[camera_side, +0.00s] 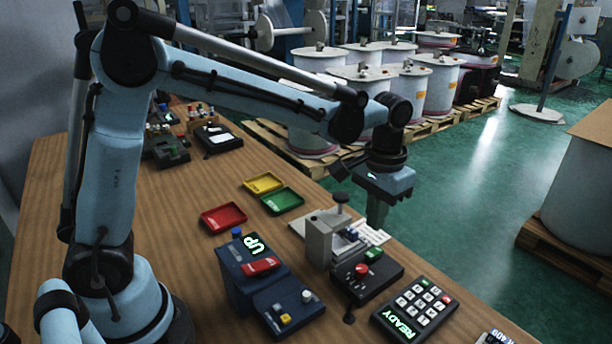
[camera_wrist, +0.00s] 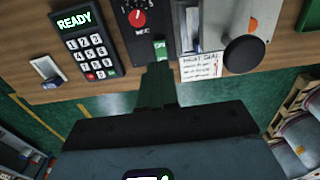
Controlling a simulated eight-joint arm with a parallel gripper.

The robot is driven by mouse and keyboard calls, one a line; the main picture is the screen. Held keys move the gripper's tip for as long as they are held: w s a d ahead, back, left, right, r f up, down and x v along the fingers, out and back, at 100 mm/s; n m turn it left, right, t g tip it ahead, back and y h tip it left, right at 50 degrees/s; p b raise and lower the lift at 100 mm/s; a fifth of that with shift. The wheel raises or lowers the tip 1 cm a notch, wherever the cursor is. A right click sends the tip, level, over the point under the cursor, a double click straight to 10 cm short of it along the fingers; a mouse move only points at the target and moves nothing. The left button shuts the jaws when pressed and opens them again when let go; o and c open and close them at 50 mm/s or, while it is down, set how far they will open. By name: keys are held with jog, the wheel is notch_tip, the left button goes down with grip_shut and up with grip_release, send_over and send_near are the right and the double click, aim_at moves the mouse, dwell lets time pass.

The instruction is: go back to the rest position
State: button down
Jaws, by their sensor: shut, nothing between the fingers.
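My gripper (camera_side: 377,212) points down from the wrist, just off the table's far right edge in the side view. It is close to the grey machine block with its lever. In the wrist view my gripper's fingers (camera_wrist: 158,75) are together, with nothing between them. They lie near a black control box with a red knob (camera_wrist: 138,18).
A keypad reading READY (camera_side: 414,309), a blue box reading UP (camera_side: 250,270) and the grey block (camera_side: 320,243) stand near the table edge. Red (camera_side: 222,218), yellow (camera_side: 263,183) and green (camera_side: 282,201) trays lie further left. Several drums (camera_side: 440,85) stand on pallets behind.

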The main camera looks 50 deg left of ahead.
jog(key=shift+r, duration=0.1)
jog(key=s+a+r+t, duration=0.2)
jog(key=s+a+t, duration=0.5)
jog(key=s, duration=0.5)
jog(key=shift+s+a+r, duration=0.35)
jog(key=shift+a+r, duration=0.05)
jog(key=shift+a, duration=0.35)
